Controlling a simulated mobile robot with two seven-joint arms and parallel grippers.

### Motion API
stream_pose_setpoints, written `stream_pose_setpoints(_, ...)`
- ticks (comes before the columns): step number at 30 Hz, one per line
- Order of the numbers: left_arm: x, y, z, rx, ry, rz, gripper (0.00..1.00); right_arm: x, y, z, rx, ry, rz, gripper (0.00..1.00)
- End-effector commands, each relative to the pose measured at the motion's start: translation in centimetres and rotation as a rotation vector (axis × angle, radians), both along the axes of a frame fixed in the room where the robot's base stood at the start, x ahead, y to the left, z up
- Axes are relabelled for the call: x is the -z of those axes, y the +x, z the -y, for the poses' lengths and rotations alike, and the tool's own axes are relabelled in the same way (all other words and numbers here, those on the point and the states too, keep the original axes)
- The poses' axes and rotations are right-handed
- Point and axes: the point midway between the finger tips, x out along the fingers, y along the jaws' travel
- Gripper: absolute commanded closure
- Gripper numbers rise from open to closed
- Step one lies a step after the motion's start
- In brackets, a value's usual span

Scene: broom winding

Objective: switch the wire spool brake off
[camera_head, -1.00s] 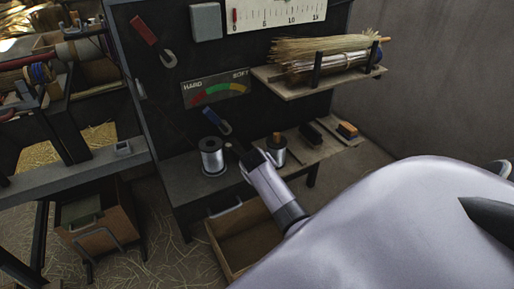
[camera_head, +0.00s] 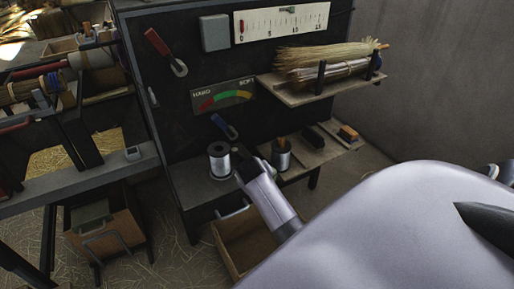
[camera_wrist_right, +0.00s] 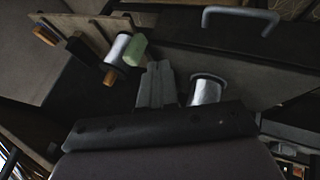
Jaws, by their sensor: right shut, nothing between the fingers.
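A silver wire spool (camera_head: 219,161) stands upright on the dark ledge of the machine; it also shows in the right wrist view (camera_wrist_right: 207,91). My left gripper is not in view.
A second spool (camera_head: 281,154) stands to the right, near brushes (camera_head: 348,133). A red-handled lever (camera_head: 158,43) and a hard-soft gauge (camera_head: 222,95) are on the panel. A straw bundle (camera_head: 325,59) lies on the upper shelf.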

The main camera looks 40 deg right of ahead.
Motion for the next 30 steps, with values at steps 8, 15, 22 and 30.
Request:
stream_pose_setpoints(8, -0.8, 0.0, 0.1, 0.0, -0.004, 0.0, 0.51, -3.0, -1.4, -1.8, -0.002, 0.001, 0.002, 1.0)
stream_pose_setpoints(15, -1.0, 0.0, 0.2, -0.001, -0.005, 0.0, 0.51, -3.7, -1.8, -2.2, -0.001, 0.001, 0.0, 1.0)
stream_pose_setpoints(22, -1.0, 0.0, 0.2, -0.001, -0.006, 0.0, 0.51, -3.7, -1.8, -2.3, -0.001, 0.001, 0.0, 1.0)
stream_pose_setpoints(30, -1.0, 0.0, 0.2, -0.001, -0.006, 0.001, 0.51, -3.7, -1.8, -2.2, -0.002, 0.001, 0.0, 1.0)
